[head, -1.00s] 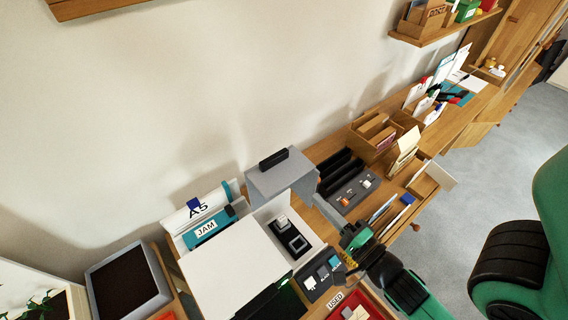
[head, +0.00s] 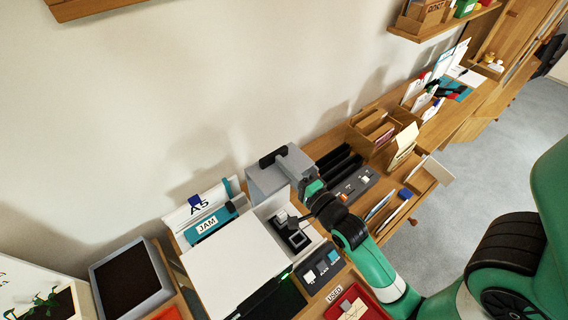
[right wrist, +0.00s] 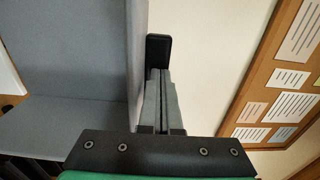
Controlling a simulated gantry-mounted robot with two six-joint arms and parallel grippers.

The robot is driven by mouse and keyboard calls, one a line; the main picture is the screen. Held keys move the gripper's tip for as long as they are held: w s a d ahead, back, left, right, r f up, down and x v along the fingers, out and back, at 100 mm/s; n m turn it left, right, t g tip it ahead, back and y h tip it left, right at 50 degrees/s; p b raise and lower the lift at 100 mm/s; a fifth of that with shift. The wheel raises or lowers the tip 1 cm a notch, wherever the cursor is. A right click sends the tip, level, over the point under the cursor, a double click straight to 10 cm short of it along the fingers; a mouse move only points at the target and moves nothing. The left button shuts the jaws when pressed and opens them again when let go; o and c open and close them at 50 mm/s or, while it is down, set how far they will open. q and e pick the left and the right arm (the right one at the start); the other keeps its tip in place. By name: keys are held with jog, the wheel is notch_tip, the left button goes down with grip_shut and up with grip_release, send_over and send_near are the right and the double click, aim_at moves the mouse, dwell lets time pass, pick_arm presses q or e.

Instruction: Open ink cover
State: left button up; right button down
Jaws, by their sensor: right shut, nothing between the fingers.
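The ink cover (head: 262,181) is a grey box-shaped lid with a black handle (head: 271,158) on top, beside the white printer (head: 232,262). In the right wrist view, my right gripper's closed fingers (right wrist: 160,78) lie along a grey panel (right wrist: 85,55) of the cover. The black handle (right wrist: 158,50) is just beyond the tips; I cannot tell if they touch. My left gripper is not in view.
An open bay with a black part (head: 293,236) lies in front of the cover. A button panel (head: 319,268) and a red tray (head: 352,300) are nearer. Black slots (head: 337,165) and a wooden organiser (head: 374,132) stand right. The wall is behind.

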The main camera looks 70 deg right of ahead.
aim_at(276, 154)
jog(key=w+p, duration=0.1)
jog(key=d+r+p, duration=0.1)
jog(key=p, duration=0.1)
jog(key=w+g+p, duration=0.1)
jog(key=p, duration=0.1)
jog(key=shift+w+d+r+y, duration=0.3)
jog(key=shift+w+d+f, duration=0.1)
jog(key=shift+w+f, duration=0.05)
jog(key=shift+w, duration=0.05)
jog(key=shift+f, duration=0.25)
